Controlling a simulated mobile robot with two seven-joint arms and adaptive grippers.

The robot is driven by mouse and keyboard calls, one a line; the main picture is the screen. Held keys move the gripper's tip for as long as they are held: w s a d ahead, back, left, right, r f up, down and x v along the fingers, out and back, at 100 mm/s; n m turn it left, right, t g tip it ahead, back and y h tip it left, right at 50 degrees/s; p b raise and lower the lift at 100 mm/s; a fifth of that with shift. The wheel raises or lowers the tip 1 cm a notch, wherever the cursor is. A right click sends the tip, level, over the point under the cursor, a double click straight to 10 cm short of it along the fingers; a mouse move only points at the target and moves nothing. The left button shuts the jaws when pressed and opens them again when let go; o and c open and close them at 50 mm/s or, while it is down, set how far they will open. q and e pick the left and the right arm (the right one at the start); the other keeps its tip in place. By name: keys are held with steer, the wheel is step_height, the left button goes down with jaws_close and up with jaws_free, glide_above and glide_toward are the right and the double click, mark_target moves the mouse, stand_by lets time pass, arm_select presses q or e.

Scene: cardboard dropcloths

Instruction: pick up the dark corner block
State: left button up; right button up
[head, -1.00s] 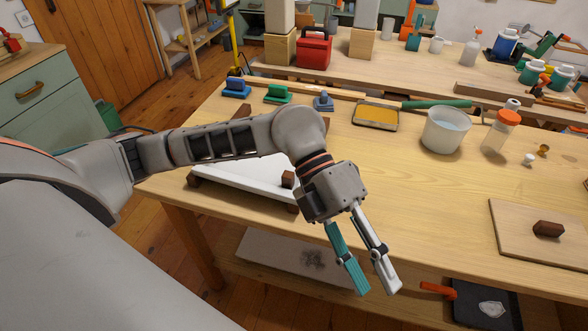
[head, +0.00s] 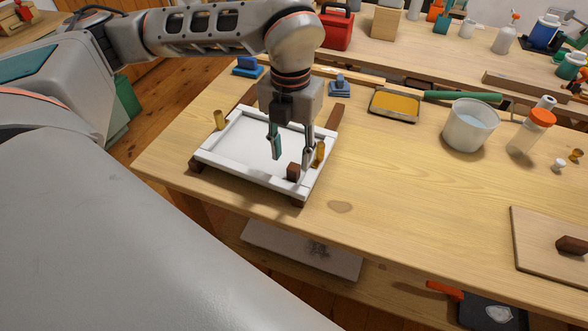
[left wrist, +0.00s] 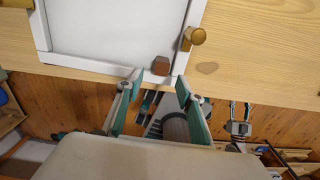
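The dark corner block (head: 293,171), a small brown block, sits on the near right corner of the white framed panel (head: 232,169). It also shows in the left wrist view (left wrist: 161,66), just beyond and between the fingertips. My left gripper (head: 291,155) is open and empty, pointing down over the right part of the panel. Its fingers also show in the left wrist view (left wrist: 159,79). The block appears apart from both fingers, but the exact height gap cannot be told.
A brass peg (head: 320,151) stands close beside the block, near my right-hand finger. Another peg (head: 219,120) stands at the panel's left. A white bucket (head: 470,126) and yellow tray (head: 394,105) stand farther right. Another brown block (head: 573,245) lies on a board. The table's middle is clear.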

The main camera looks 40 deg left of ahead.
mark_target(293, 168)
arm_select(q)
step_height(293, 168, down, 5)
steer(key=shift+w+d+r, duration=0.1)
steer(key=c, duration=1)
arm_select(e)
steer(key=shift+w, duration=0.1)
arm_select(q)
steer(key=shift+r, duration=0.15)
